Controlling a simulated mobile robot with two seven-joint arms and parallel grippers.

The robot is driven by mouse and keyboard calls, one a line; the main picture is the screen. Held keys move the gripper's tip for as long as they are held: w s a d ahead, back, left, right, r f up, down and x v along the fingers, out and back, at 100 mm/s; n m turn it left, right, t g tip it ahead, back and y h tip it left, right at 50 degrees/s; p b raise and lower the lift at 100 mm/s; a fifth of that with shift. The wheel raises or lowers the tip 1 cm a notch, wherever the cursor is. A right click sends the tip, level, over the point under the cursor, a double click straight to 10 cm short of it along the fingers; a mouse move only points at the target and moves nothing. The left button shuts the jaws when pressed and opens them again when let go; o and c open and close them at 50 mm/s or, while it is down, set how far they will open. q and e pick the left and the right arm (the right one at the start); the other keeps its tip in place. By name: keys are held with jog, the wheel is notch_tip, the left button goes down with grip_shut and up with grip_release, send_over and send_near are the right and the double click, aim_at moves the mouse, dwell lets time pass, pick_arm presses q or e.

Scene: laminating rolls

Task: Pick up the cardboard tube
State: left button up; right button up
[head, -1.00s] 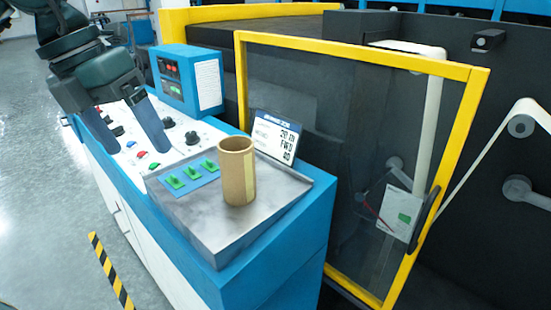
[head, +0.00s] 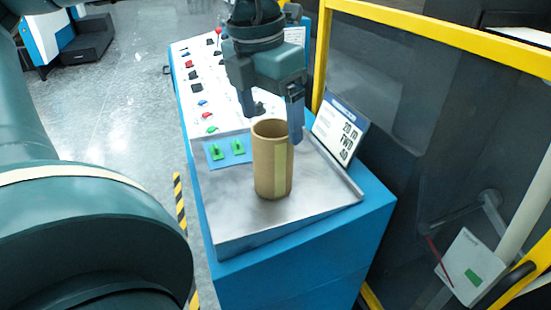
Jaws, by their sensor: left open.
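The cardboard tube (head: 272,170) is a brown, open-topped cylinder with a paler strip down its side. It stands upright on the grey metal top (head: 230,225) of the blue console. My left gripper (head: 272,124) is open, pointing down at the tube's upper rim, with nothing held. One finger shows above the rim's left side, the other close beside its right edge. I cannot tell whether either finger touches the tube. My right gripper is not in view.
A small sign (head: 340,130) stands just right of the tube. A yellow-framed guard (head: 440,35) rises at the right. The front of the metal top is clear.

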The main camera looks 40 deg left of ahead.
aim_at(274, 152)
pick_arm(q)
jog(key=f, duration=0.7)
jog(key=shift+w+d+f, duration=0.1)
jog(key=shift+w+d, duration=0.1)
jog(key=shift+d, duration=0.1)
jog(key=shift+c, duration=0.3)
jog(key=c, duration=1)
